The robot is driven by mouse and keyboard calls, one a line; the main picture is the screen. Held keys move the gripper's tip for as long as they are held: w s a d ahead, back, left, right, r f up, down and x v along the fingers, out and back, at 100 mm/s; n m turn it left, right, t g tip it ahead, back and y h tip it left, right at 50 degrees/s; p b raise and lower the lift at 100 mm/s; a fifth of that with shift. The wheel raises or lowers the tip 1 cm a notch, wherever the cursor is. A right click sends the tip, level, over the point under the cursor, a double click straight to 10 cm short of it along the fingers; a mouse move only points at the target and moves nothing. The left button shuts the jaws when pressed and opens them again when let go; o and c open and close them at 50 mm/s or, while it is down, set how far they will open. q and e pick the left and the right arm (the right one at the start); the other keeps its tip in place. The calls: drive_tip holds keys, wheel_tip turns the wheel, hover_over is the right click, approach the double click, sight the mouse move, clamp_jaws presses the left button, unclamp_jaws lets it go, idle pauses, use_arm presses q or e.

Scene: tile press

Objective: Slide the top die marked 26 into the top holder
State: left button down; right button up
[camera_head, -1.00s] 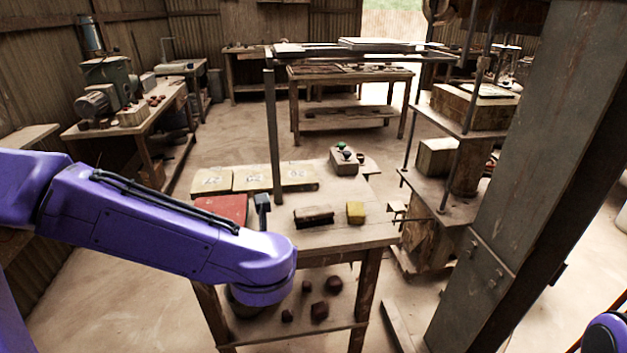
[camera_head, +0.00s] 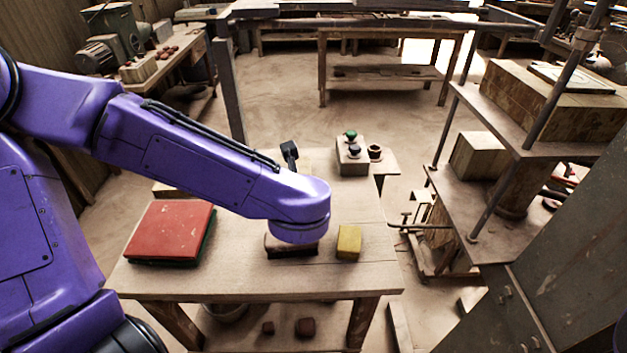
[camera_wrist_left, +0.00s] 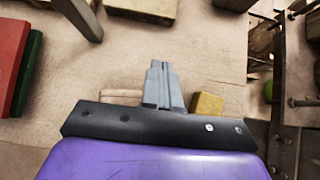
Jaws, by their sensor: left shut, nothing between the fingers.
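A pale tan block (camera_wrist_left: 145,8) at the top edge of the left wrist view looks like one of the numbered dies. No number is legible on it. In the head view, my left arm hides most of the row of pale blocks; a bit of one (camera_head: 165,188) shows below the arm. I cannot single out the top holder. My right gripper is not in view.
A red and green stack (camera_head: 170,232), a brown block (camera_head: 291,247) and a yellow block (camera_head: 348,242) sit on the table (camera_head: 240,282). A button box (camera_head: 352,160) stands behind. A dark post (camera_head: 230,90) rises at left; the press shelves (camera_head: 470,195) are right.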

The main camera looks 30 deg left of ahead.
sight(300, 168)
use_arm(q)
drive_tip(key=a+f, duration=0.1)
drive_tip(key=w+a+f, duration=0.1)
drive_tip(key=shift+f, duration=0.35)
drive_tip(key=x, duration=0.6)
drive_tip(key=shift+w+d, duration=0.15)
drive_tip(key=shift+w, duration=0.25)
drive_tip(key=shift+w+a+r+p, duration=0.2)
drive_tip(key=shift+w+a+p, duration=0.15)
drive_tip(key=shift+w, duration=0.1)
drive_tip(key=shift+w+a+r+p, duration=0.2)
drive_tip(key=shift+w+a+p, duration=0.15)
drive_tip(key=shift+w, duration=0.15)
drive_tip(key=shift+w+a, duration=0.15)
drive_tip(key=shift+w, duration=0.1)
drive_tip(key=shift+w+a+f, duration=0.1)
drive_tip(key=shift+w+f, duration=0.1)
drive_tip(key=shift+w, duration=0.05)
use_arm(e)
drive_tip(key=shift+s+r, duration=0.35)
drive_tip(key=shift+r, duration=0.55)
